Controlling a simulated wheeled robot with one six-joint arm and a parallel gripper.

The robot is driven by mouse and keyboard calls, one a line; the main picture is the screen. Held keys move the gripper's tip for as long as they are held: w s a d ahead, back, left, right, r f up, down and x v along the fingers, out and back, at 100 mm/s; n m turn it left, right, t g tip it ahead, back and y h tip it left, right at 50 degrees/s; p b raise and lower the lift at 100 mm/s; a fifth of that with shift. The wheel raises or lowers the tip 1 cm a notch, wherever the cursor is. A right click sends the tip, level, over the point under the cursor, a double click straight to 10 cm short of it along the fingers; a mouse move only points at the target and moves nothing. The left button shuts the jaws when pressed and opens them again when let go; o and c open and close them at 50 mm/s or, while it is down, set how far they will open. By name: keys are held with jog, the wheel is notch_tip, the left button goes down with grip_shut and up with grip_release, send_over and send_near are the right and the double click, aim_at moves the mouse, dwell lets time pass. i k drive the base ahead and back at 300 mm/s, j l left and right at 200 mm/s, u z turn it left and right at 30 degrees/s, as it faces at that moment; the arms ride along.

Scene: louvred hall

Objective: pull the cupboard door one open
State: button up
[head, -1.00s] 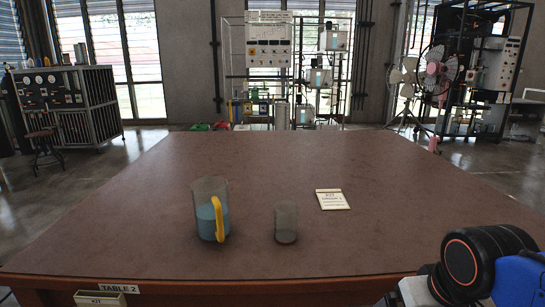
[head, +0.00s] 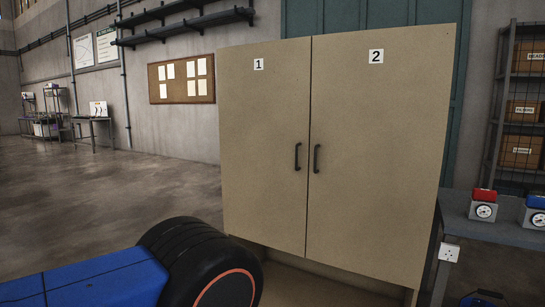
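A beige two-door cupboard stands in the middle of the head view. Its left door, marked 1 (head: 262,130), is shut and has a dark upright bar handle (head: 297,157) near its right edge. The right door, marked 2 (head: 385,150), is also shut, with a like handle (head: 317,159) beside the first. A blue and black part of my arm crosses the lower left and hides a little of the cupboard's lower left corner. My gripper is not in view.
A grey table (head: 490,230) with a red-topped scale (head: 484,205) and a blue-topped one stands right of the cupboard. A shelf rack (head: 497,130) with boxes is behind it. Open floor (head: 150,190) lies to the left.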

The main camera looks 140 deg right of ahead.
aim_at(264, 89)
jog(key=z, duration=4.65)
